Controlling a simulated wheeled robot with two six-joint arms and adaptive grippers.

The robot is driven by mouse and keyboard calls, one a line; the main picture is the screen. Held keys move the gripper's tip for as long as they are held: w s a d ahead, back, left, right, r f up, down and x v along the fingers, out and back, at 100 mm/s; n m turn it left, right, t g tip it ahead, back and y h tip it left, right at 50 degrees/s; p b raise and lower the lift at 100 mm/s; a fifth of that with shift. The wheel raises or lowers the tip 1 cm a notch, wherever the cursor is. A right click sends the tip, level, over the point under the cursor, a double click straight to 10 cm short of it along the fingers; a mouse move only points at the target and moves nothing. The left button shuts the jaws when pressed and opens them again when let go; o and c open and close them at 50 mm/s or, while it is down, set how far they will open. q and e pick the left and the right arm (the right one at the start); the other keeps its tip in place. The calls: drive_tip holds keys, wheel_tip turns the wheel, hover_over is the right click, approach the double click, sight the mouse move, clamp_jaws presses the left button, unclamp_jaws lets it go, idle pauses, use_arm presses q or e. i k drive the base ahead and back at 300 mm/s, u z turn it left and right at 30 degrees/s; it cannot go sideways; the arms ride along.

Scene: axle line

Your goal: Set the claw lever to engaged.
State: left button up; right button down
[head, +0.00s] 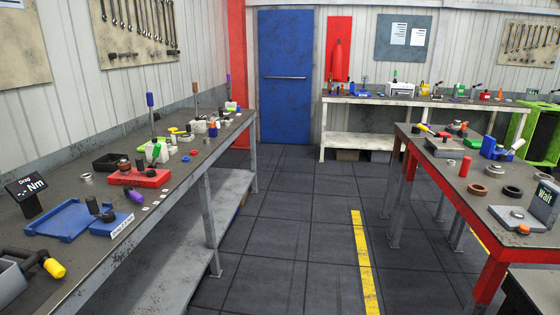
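Neither of my grippers shows in the head view. I cannot tell which part is the claw lever; several levers and handles are in view. A dark lever with a yellow grip (53,267) sits on a grey block at the near end of the left bench. A purple grip (135,193) lies beyond the blue tray on that bench. A tall rod with a blue grip (150,100) stands upright farther along. No engaged marking is readable from here.
The long left bench (225,135) holds a blue tray (62,222) and a red fixture (140,176). A red-edged table (477,210) with rings and fixtures stands at right. A back bench (375,100) stands beside a blue door (285,75). The floor between (290,220) is clear.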

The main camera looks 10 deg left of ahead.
sight(156, 148)
drive_tip(key=i, duration=2.55)
drive_tip(key=u, duration=3)
